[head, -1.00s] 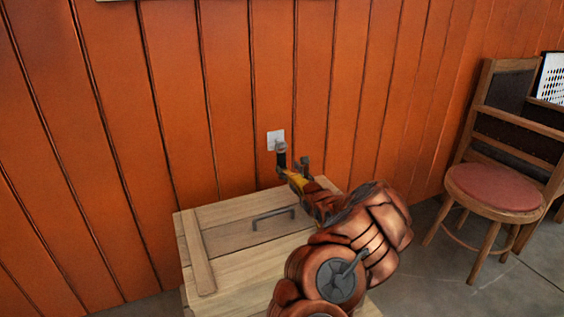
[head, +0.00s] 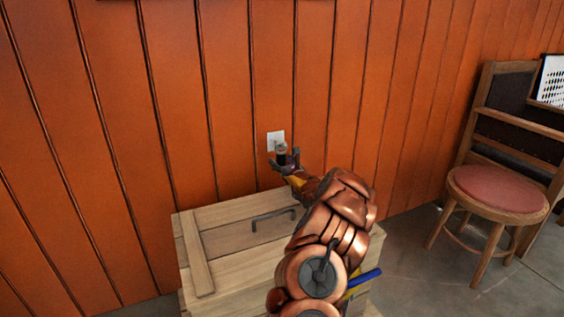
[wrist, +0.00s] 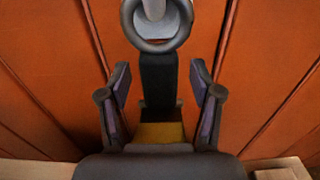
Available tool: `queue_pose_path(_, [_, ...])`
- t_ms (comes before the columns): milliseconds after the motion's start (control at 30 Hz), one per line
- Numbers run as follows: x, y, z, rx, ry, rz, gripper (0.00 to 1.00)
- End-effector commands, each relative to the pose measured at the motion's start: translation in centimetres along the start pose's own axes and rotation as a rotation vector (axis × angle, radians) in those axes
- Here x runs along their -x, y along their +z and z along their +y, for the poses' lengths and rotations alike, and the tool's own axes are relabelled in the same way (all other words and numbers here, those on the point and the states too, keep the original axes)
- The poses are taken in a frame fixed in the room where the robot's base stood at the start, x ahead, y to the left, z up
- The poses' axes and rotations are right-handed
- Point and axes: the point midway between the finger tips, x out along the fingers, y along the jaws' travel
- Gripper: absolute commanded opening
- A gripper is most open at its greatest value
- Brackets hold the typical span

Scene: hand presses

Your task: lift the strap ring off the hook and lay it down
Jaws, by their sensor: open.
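The strap ring (wrist: 184,38) is a grey metal ring on the grey hook (wrist: 154,9), against the wall. It is small in the head view (head: 282,147). A dark strap (wrist: 158,80) hangs straight down from the ring. My gripper (wrist: 160,83) is open, one finger on each side of the strap, with a visible gap on both sides. The fingertips are below the ring. In the head view my gripper (head: 283,161) is in front of the wall. A yellow piece (wrist: 160,132) shows below the strap between the finger bases; I cannot tell what it belongs to.
A white plate (head: 272,140) is on the orange plank wall (head: 235,90) behind the hook. Below is a wooden crate (head: 197,262) with a dark handle (head: 273,215); its left top is clear. A blue bar (head: 365,277) shows beside my arm. A chair (head: 497,190) stands right.

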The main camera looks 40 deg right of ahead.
Motion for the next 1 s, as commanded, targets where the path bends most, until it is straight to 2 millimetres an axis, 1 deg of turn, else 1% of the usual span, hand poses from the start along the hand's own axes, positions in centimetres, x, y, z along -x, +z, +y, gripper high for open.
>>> queue_pose_path(300, [-0.19,0.02,0.01,-0.001,0.0,0.0,0.64])
queue_pose_path(900, [-0.18,0.04,0.01,-0.001,0.0,-0.001,0.01])
queue_pose_path(1000, [-0.18,0.06,0.0,-0.001,0.0,-0.001,0.0])
